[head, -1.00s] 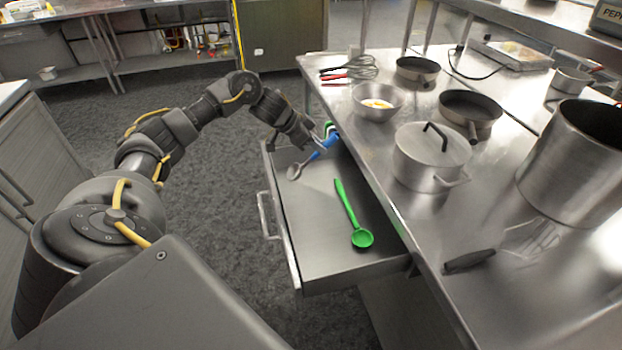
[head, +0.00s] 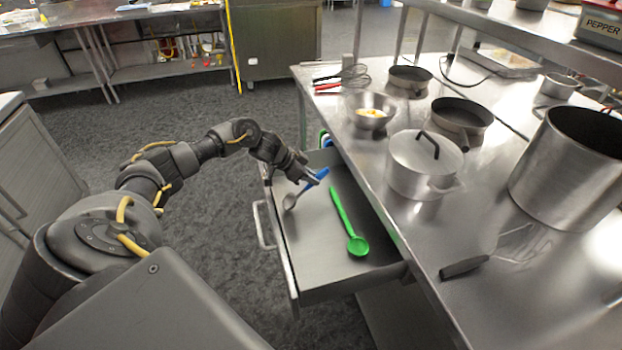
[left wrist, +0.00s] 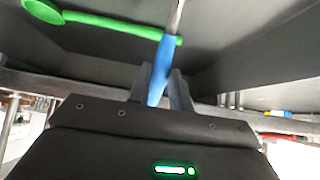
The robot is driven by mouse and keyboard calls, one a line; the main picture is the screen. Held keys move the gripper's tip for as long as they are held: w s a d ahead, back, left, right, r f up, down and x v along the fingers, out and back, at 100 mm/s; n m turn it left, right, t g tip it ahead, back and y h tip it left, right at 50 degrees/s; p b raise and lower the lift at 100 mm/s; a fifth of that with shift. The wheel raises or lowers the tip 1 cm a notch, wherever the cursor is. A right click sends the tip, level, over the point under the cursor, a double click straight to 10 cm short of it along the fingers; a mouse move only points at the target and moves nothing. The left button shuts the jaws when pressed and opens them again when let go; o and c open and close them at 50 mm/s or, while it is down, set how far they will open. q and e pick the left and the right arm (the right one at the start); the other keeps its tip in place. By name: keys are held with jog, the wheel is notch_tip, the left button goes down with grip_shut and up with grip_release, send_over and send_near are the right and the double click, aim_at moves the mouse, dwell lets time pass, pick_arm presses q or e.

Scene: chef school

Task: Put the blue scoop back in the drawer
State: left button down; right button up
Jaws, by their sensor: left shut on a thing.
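The blue scoop has a blue handle (head: 319,176) and a grey metal bowl (head: 290,202). My left gripper (head: 313,179) is shut on its blue handle, over the far part of the open drawer (head: 310,262). In the left wrist view the blue handle (left wrist: 162,68) stands between the two fingers (left wrist: 160,90), and its grey shaft runs up out of the picture. The scoop is tilted; I cannot tell whether its bowl touches the drawer floor. My right gripper is not in view.
A green spoon (head: 346,220) lies in the drawer, close to the scoop. The steel counter (head: 400,240) overhangs the drawer's right side and carries a lidded pot (head: 420,168), pans, a bowl (head: 370,112) and a spatula (head: 465,267). Floor is clear left of the drawer.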

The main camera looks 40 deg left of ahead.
pick_arm(q)
jog(key=shift+f, duration=0.5)
jog(key=shift+f, duration=0.1)
jog(key=c, duration=1.3)
grip_release()
jog(key=shift+o, duration=0.2)
jog(key=shift+s+a+r, duration=0.1)
jog(key=shift+a+r, duration=0.05)
jog(key=shift+r, duration=0.15)
jog(key=b+v, duration=0.1)
jog(key=v, duration=1)
jog(key=shift+r, duration=0.3)
jog(key=shift+s, duration=0.15)
